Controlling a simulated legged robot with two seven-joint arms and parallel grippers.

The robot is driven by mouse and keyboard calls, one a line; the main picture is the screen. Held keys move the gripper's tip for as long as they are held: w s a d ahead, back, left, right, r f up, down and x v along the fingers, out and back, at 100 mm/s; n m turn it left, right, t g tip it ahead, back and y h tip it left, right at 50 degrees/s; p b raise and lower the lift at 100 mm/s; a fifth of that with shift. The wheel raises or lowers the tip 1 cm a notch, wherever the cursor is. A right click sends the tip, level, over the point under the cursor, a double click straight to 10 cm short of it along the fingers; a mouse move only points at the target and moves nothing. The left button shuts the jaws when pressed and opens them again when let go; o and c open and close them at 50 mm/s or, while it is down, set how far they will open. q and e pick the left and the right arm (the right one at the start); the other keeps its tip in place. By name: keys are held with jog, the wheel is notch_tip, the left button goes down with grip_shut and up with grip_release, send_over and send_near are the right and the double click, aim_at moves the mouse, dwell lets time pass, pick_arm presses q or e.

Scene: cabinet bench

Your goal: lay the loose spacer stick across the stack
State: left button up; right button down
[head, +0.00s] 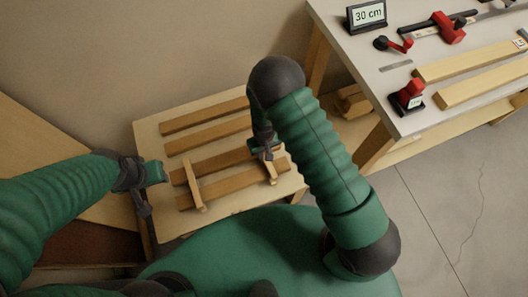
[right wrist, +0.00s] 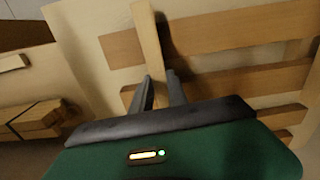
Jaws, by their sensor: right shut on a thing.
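Several brown boards lie on a low wooden table (head: 226,208). A pale spacer stick (head: 194,187) lies across the two nearer boards (head: 229,185) at their left part. My right gripper (head: 265,152) is shut on a second pale stick (head: 271,172) over the right part of these boards. In the right wrist view this held stick (right wrist: 148,38) runs away from between the fingers (right wrist: 161,88), crosswise to the boards (right wrist: 235,78). I cannot tell whether it touches them. My left gripper (head: 154,174) hangs by the table's left edge, apart from the boards; its jaw state is unclear.
A higher workbench (head: 350,60) at the right carries a "30 cm" sign (head: 367,14), red clamps (head: 449,27) and pale boards (head: 480,62). Wood offcuts (head: 351,102) lie on its lower shelf. A wall stands close behind the low table. Floor at the right is clear.

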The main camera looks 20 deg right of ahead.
jog(key=shift+r, duration=0.1)
dwell(0.3)
jog(key=c, duration=1.2)
grip_release()
jog(key=shift+c, duration=0.7)
notch_tip(320, 180, up, 10)
jog(key=p, duration=0.9)
